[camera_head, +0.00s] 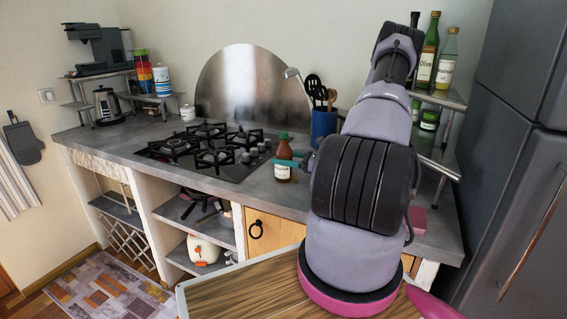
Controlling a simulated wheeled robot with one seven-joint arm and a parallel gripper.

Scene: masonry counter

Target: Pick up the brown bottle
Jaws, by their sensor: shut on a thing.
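The brown bottle (282,172) has a white label and stands upright on the grey counter (262,195), just right of the gas hob. Its upper part shows above a teal band that crosses it. My gripper (285,162) is at the bottle, with its teal fingers around the bottle's upper body, shut on it. My arm comes in from the right and hides part of the counter behind it. I cannot tell whether the bottle's base touches the counter.
A black gas hob (205,150) lies left of the bottle. A blue utensil holder (323,125) stands behind it. A corner shelf (440,98) holds oil bottles at the right, beside a dark fridge (515,150). Bare counter lies at the front left.

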